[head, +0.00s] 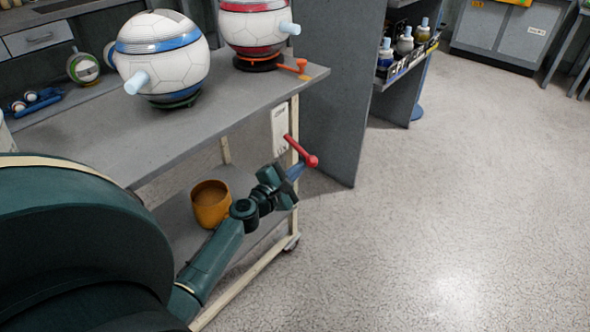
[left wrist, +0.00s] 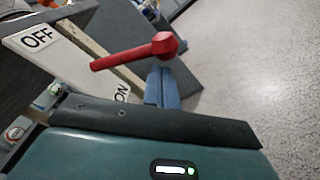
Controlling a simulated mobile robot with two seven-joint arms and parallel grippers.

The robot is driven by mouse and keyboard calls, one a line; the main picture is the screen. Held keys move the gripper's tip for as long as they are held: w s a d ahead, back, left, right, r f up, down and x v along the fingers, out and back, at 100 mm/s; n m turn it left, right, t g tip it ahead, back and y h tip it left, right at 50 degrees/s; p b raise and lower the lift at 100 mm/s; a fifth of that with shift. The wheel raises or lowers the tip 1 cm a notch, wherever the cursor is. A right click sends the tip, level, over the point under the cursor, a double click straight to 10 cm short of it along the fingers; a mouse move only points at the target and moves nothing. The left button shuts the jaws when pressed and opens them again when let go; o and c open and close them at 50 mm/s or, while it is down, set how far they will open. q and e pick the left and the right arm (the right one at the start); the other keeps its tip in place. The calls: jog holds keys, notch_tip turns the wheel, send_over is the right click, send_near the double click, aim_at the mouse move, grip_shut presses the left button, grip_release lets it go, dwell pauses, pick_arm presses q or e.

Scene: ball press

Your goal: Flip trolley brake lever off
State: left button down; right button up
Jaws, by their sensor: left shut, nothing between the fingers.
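The red brake lever (head: 300,150) with a round knob sticks out from a pale plate (head: 280,128) on the trolley's end post. In the left wrist view the lever (left wrist: 134,53) crosses the plate (left wrist: 58,63), between the OFF label (left wrist: 38,38) at the upper left and the ON label (left wrist: 122,95), partly covered, lower down. My left gripper (head: 294,172) is shut and empty, its blue fingers (left wrist: 160,88) close below the knob, on the ON side. I cannot tell whether they touch the lever. My right gripper is not in view.
The trolley's grey top (head: 235,108) carries a white-and-blue ball device (head: 163,60) and a white-and-red one (head: 250,25). An orange pot (head: 210,204) stands on the lower shelf. A grey shelf unit (head: 340,90) stands behind the lever. The floor at right is clear.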

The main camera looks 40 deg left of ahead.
aim_at(304, 155)
pick_arm(q)
jog(key=shift+r, duration=0.15)
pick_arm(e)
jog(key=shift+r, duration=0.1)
